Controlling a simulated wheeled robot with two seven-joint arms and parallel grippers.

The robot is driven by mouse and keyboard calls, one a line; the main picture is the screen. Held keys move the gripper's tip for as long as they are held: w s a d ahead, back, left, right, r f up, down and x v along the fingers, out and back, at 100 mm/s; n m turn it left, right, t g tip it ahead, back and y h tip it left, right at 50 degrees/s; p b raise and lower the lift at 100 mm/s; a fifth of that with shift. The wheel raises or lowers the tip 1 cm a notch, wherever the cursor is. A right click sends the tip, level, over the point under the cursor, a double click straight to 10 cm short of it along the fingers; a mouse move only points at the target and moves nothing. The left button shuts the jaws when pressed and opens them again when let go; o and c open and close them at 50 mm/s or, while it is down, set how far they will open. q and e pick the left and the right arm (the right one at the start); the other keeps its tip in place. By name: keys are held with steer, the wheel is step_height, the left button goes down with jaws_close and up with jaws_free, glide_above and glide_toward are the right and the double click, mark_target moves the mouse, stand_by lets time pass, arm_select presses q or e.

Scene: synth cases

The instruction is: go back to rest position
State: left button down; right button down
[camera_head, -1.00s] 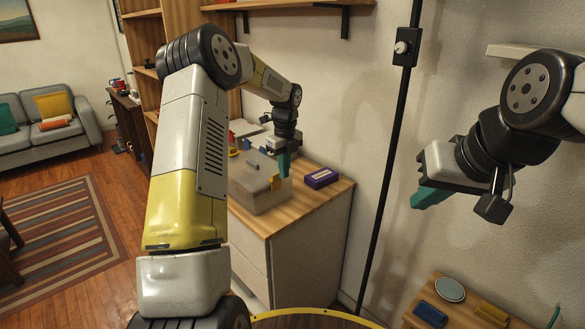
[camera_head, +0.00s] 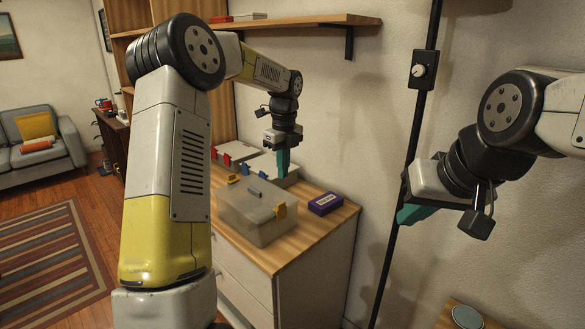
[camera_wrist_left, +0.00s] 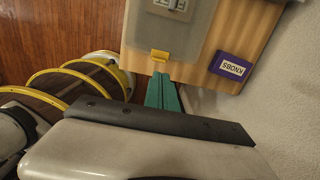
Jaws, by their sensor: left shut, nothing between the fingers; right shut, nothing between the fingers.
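My left gripper (camera_head: 283,162) has teal fingers pointing down. It is shut and empty, above the back part of the wooden cabinet top and behind a translucent lidded box in the head view. In the left wrist view its closed fingers (camera_wrist_left: 161,91) show near the box's yellow latch. My right gripper (camera_head: 412,214) is at the right, shut and empty, in front of the wall and the black pole. Its fingers point down and left and touch nothing that I can see.
The translucent box (camera_head: 250,217) with yellow latches and a purple KNOBS box (camera_head: 325,204) stand on the cabinet (camera_head: 300,245). A black pole (camera_head: 405,170) rises between the arms. A wooden shelf (camera_head: 300,20) hangs above.

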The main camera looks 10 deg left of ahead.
arm_select(q)
steer(key=s+a+r+n+t, duration=0.1)
steer(key=s+r+n, duration=0.4)
steer(key=s, duration=0.2)
steer(key=s+r+n+t, duration=0.1)
steer(key=s+r+n, duration=0.4)
steer(key=s+n, duration=0.15)
steer(key=s+a+f+n+t+h, duration=0.1)
steer(key=s+n+t+h, duration=0.1)
steer(key=s+n, duration=1.1)
steer(key=s+t, duration=0.1)
steer(key=s, duration=0.4)
steer(key=shift+s+f+t+h, duration=0.15)
steer(key=shift+t+h, duration=0.15)
steer(key=shift+t, duration=0.1)
steer(key=shift+n, duration=0.25)
